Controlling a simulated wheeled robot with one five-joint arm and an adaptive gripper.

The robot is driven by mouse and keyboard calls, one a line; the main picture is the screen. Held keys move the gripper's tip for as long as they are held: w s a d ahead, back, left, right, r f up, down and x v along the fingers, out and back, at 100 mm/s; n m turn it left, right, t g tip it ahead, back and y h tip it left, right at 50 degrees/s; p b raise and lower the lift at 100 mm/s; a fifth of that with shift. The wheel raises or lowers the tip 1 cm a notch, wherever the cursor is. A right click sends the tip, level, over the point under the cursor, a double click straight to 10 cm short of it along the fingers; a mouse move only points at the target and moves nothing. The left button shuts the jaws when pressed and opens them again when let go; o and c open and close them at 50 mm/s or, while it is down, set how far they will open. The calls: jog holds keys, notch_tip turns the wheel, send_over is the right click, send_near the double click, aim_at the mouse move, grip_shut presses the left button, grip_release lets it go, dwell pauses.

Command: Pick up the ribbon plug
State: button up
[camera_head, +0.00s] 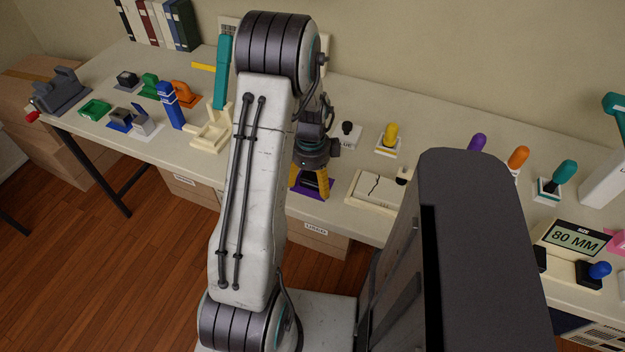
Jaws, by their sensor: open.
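My gripper (309,188) points down at the front edge of the workbench, its yellow fingers spread apart. A small dark piece (309,182) shows between the fingers, over a purple mat (316,196). It may be the ribbon plug, but it is mostly hidden and too small to be sure. I cannot tell whether the fingers touch it. My arm covers the bench to the left of the gripper.
A cream block with a crack line (372,190) lies just right of the gripper. A yellow-knobbed piece (391,134) stands behind it.

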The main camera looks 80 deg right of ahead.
aim_at(312, 178)
jog(key=c, duration=1.3)
jog(key=shift+r, duration=0.2)
jog(key=shift+r, duration=0.65)
notch_tip(312, 178, up, 3)
jog(key=shift+d+f, duration=0.1)
jog(key=s+r, duration=0.2)
jog(key=s, duration=0.2)
jog(key=s+r, duration=0.2)
jog(key=s, duration=0.1)
jog(key=s+r, duration=0.2)
jog(key=s, duration=0.2)
jog(key=shift+s+r+b, duration=0.3)
jog(key=shift+s, duration=0.05)
jog(key=shift+w, duration=0.1)
